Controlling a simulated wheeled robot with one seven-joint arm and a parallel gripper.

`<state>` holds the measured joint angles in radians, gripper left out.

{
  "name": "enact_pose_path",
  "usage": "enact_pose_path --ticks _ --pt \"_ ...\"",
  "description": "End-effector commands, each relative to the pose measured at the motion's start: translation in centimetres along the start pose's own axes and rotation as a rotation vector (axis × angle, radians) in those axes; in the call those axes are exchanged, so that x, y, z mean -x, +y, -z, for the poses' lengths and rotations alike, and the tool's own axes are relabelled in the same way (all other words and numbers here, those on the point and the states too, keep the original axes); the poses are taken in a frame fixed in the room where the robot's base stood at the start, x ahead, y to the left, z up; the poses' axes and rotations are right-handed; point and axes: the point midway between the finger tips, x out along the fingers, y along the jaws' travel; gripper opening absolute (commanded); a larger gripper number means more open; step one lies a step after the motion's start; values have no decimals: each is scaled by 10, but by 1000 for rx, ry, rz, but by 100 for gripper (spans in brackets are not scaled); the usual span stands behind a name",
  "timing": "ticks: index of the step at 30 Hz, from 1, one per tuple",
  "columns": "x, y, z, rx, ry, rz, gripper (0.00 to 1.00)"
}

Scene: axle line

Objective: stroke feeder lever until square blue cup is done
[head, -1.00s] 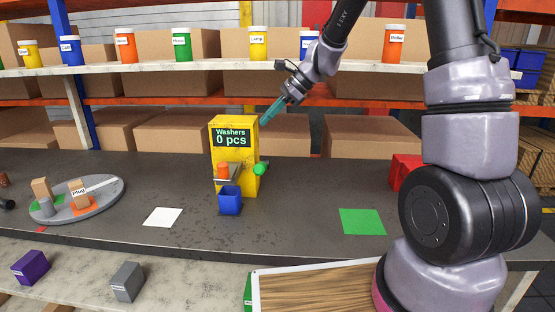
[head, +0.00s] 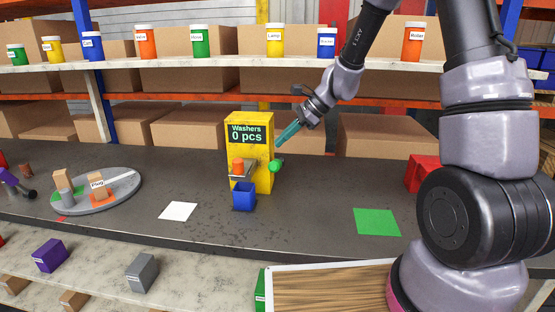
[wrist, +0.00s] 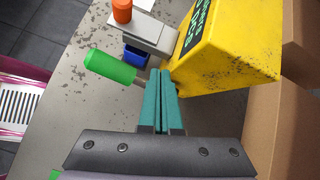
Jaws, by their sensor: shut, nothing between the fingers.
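The yellow feeder (head: 262,168) stands on the dark bench, and its display reads "Washers 0 pcs". Its lever ends in a green knob (head: 275,165) on the right side; in the wrist view the green handle (wrist: 110,66) lies left of the fingertips. The square blue cup (head: 243,196) stands at the feeder's front under the grey outlet; in the wrist view only part of the blue cup (wrist: 138,55) shows. My gripper (head: 281,140) is shut and empty, close above and beside the lever. In the wrist view its teal fingertips (wrist: 160,75) are by the lever's shaft; contact cannot be told.
An orange cylinder (head: 238,166) sits on the feeder's outlet. A white square (head: 178,211) and a green square (head: 377,222) lie on the bench. A grey round tray (head: 122,200) with blocks is at left. A red bin (head: 423,174) is at right near my arm.

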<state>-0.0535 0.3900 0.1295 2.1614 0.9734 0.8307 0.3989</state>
Motion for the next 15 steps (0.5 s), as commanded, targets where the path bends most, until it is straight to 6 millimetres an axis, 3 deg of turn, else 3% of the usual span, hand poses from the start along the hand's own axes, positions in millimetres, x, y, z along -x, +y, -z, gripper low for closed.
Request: enact_pose_path --ticks 15 --pt "-12 9 9 1 1 0 0"
